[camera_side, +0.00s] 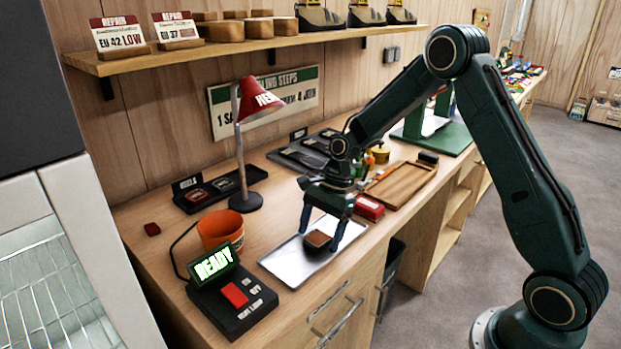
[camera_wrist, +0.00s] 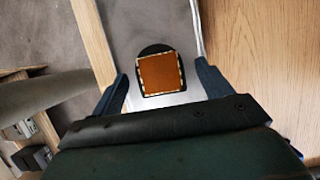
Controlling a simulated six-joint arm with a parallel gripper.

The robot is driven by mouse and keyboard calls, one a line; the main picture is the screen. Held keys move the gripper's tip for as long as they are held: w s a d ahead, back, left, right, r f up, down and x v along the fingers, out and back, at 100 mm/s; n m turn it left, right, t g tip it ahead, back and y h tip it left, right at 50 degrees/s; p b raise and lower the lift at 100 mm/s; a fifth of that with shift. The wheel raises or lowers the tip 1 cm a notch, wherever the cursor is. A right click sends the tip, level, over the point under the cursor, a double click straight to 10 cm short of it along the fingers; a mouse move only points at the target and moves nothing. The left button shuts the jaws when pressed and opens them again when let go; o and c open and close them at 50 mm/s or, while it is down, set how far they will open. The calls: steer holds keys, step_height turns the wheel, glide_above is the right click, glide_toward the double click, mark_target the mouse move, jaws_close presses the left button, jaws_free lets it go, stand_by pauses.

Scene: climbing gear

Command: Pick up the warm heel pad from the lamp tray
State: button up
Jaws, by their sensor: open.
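The heel pad (camera_side: 318,239) is a dark rounded piece with a brown square top. It lies on the pale metal tray (camera_side: 283,264) in front of the red lamp (camera_side: 258,103). In the wrist view the pad (camera_wrist: 160,73) shows an orange-brown square with a pale dashed edge on a black base, and the tray (camera_wrist: 150,22) is beneath it. My gripper (camera_side: 320,240) is open and points down, its fingers on either side of the pad. In the wrist view the gripper (camera_wrist: 163,73) has a gap between each finger and the pad.
An orange pot (camera_side: 220,232) and a control box (camera_side: 232,300) with a green READY display and red button stand left of the tray. A red box (camera_side: 369,208) and a wooden tray (camera_side: 402,183) lie to the right. The bench's front edge is close by.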

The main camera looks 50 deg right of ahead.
mark_target(320, 236)
stand_by(0.3)
steer(key=c, duration=1.1)
steer(key=shift+c, duration=0.2)
steer(key=shift+r, duration=0.1)
step_height(320, 236, up, 10)
steer(key=shift+f, duration=0.2)
